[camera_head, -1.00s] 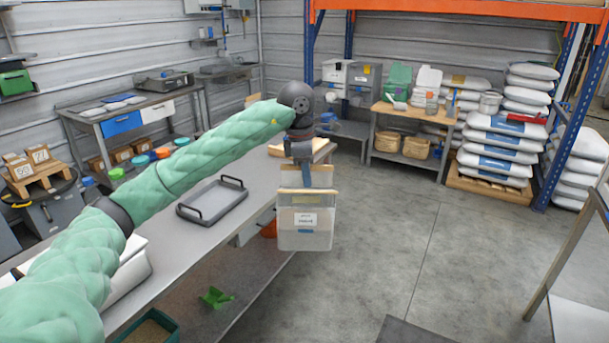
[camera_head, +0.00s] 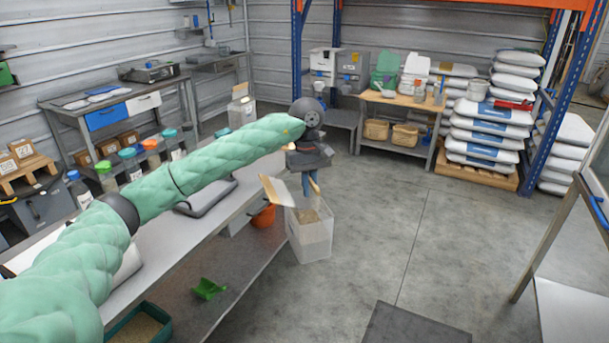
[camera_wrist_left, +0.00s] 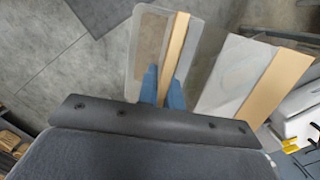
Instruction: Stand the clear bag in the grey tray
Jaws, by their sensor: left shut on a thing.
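My left gripper (camera_head: 308,182) is shut on the top of the clear bag (camera_head: 312,240), which hangs upright, turned, beside the bench and over the floor. In the left wrist view the blue fingers (camera_wrist_left: 163,86) grip the bag (camera_wrist_left: 150,45) at its tan top strip. A pale brown patch shows through the clear side. The grey tray (camera_head: 207,197) lies on the bench to the left of the bag, partly hidden by my forearm. My right gripper is not in view.
The steel bench (camera_head: 175,240) runs along the left. A white panel with a tan edge (camera_head: 275,190) shows beside the held bag. An orange container (camera_head: 263,215) and a green scoop (camera_head: 207,289) are on its lower shelf.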

